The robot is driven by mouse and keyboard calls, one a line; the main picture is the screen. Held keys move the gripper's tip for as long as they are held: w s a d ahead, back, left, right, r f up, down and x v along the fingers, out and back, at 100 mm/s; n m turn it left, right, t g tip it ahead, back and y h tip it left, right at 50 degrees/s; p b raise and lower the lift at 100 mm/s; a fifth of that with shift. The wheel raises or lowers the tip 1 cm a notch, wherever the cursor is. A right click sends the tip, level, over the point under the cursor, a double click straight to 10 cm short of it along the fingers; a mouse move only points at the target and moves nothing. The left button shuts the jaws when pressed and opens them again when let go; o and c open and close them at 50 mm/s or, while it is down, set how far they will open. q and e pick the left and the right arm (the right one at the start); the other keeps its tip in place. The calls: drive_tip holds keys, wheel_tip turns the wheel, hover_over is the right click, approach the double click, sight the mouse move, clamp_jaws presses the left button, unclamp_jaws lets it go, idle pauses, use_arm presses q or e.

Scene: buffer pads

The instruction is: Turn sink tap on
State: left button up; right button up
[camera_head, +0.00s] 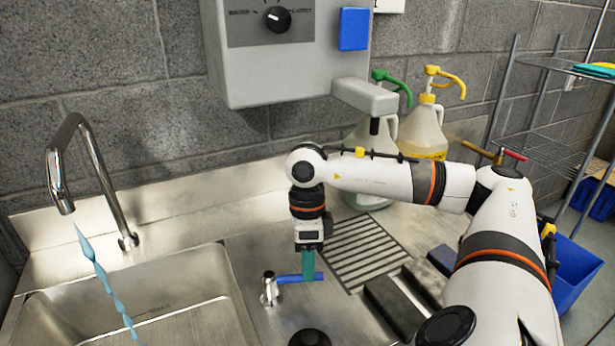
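The curved chrome tap spout (86,160) rises behind the metal sink basin (150,290) at the left. A broken blue stream of water (98,265) runs from its mouth down into the basin. The tap's blue lever (297,278) sticks out to the right from a small chrome valve (269,288) on the counter beside the basin. My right gripper (308,268) points down at the lever's right end, its teal fingers overlapping it in the picture. Whether the fingers touch or grip the lever I cannot tell. My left gripper is not in view.
A grey dispenser box (280,70) hangs on the block wall above my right arm. Bottles with green (390,85) and yellow (428,120) pumps stand behind the arm. Dark pads (393,307) lie right of the lever. A blue bin (578,280) and wire shelf (560,68) are at right.

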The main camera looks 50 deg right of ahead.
wheel_tip(320, 180, up, 10)
drive_tip(key=w+d, duration=0.1)
drive_tip(key=shift+w+d+p, duration=0.2)
drive_tip(key=shift+d+p, duration=0.05)
drive_tip(key=shift+p, duration=0.2)
drive_tip(key=shift+r, duration=0.15)
